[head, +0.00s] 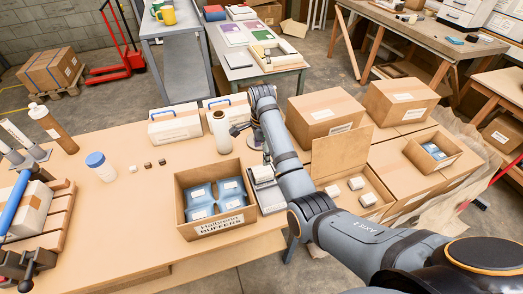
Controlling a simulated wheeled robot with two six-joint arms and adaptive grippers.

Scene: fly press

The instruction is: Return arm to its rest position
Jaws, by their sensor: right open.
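My right arm reaches in from the lower right across the workbench. Its wrist is bent near the white bottle (219,131). My right gripper (236,130) is small and dark in the head view, open, beside the bottle on its right. I see nothing held in it; whether it touches the bottle is hard to tell. My left gripper is not in view. The fly press (18,205), with a blue bar, is partly visible at the left edge.
An open carton (216,225) with blue packs stands beside my forearm. Closed cartons (325,112) and an open carton with small white boxes (352,190) stand right of the arm. A blue-capped jar (100,167) stands left; bare bench (120,220) lies in front of it.

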